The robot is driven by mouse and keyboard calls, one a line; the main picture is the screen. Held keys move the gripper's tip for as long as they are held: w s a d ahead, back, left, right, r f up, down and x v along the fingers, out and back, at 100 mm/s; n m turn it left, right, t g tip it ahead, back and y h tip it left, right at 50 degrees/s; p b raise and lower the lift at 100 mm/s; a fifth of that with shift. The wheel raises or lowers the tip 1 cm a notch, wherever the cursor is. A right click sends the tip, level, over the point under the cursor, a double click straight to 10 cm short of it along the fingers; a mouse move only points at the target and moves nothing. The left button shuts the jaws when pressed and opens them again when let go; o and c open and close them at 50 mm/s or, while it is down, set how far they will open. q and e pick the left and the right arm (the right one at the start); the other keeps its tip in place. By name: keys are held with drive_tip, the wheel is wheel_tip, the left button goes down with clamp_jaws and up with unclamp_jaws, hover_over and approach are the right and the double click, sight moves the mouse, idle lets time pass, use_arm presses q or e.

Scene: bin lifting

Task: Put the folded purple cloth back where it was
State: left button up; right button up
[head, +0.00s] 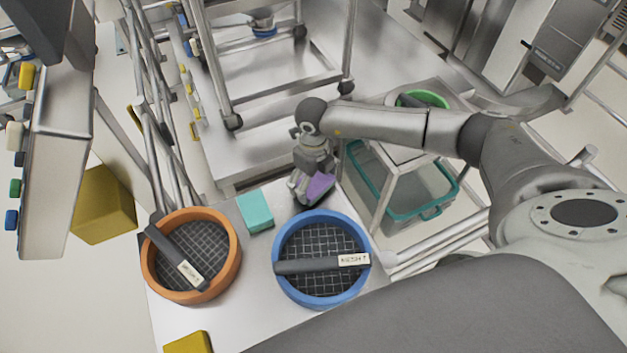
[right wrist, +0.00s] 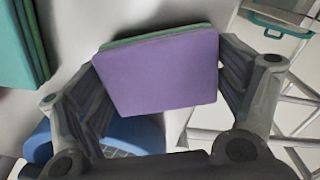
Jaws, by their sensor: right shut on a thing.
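The folded purple cloth (head: 319,187) is at the far edge of the steel table, just beyond the blue-rimmed sieve. It also shows in the right wrist view (right wrist: 158,75), between the two fingers. My right gripper (head: 314,190) points down and is shut on the cloth, one finger at each side edge. A green layer (right wrist: 155,39) shows along the cloth's top edge in the right wrist view. I cannot tell whether the cloth touches the table. My left gripper is not in view.
A blue sieve (head: 323,217) and an orange sieve (head: 233,262) stand on the table (head: 258,306), each with a dark bar across it. A teal folded cloth (head: 256,211) lies between them. A yellow block (head: 188,343) is at the front. A teal-rimmed bin (head: 436,211) is to the right.

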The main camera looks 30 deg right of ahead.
sight(313, 180)
drive_tip(key=shift+f, duration=0.75)
drive_tip(key=shift+f, duration=0.2)
drive_tip(key=o, duration=0.7)
drive_tip(key=shift+r, duration=0.1)
drive_tip(key=shift+r, duration=0.1)
drive_tip(key=shift+r, duration=0.2)
wheel_tip(313, 180, up, 12)
drive_tip(key=b, duration=0.2)
drive_tip(key=shift+f+b, duration=0.15)
drive_tip(key=shift+b, duration=0.15)
